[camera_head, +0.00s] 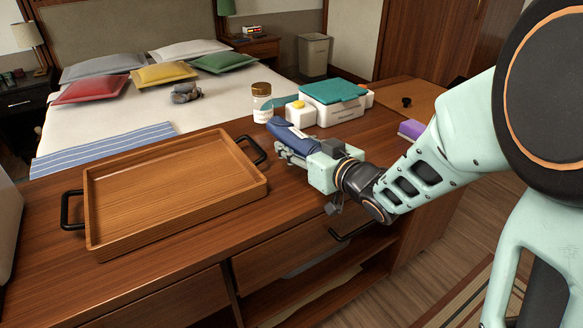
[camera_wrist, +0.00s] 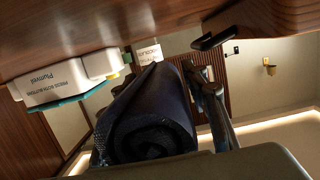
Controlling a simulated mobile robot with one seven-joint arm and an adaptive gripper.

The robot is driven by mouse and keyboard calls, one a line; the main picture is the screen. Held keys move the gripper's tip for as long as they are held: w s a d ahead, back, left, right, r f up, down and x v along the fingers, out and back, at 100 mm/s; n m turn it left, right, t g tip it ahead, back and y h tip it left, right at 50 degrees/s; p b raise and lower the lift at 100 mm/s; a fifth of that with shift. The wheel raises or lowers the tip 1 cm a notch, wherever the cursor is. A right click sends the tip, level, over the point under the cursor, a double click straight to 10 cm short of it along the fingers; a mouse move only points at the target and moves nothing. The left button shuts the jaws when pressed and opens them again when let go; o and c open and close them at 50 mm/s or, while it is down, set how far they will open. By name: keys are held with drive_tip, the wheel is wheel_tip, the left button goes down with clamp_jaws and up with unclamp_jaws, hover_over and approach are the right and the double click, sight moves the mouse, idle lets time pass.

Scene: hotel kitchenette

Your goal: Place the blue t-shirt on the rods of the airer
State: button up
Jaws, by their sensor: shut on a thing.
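My gripper (camera_head: 292,146) is shut on a rolled dark blue cloth (camera_head: 287,131), held just above the wooden counter, to the right of the tray. In the wrist view the cloth (camera_wrist: 150,115) shows as a tight roll between the fingers, its spiral end facing the camera. It is rolled up, so its shape as a t-shirt cannot be made out. My gripper's fingers show partly on either side of the roll. No airer with rods shows in either view.
A wooden tray (camera_head: 98,214) with black handles fills the counter's left. A lidded jar (camera_head: 262,103), a small white bottle (camera_head: 300,114) and a white box with teal lid (camera_head: 332,100) stand behind the cloth. A purple-white sponge (camera_head: 411,129) lies right. The bed (camera_head: 212,103) is beyond.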

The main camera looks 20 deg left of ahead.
sight(291, 169)
drive_tip(key=shift+s+a+f, duration=0.15)
drive_tip(key=shift+a+f, duration=0.2)
drive_tip(key=shift+f, duration=0.15)
drive_tip(key=f, duration=0.1)
drive_tip(key=f+b, duration=0.1)
drive_tip(key=shift+s+a+f, duration=0.1)
drive_tip(key=shift+a+f, duration=0.1)
drive_tip(key=shift+f, duration=0.15)
drive_tip(key=shift+f+b, duration=0.25)
drive_tip(key=shift+b, duration=0.05)
drive_tip(key=shift+f, duration=0.2)
drive_tip(key=o, duration=1.3)
drive_tip(key=shift+c, duration=0.2)
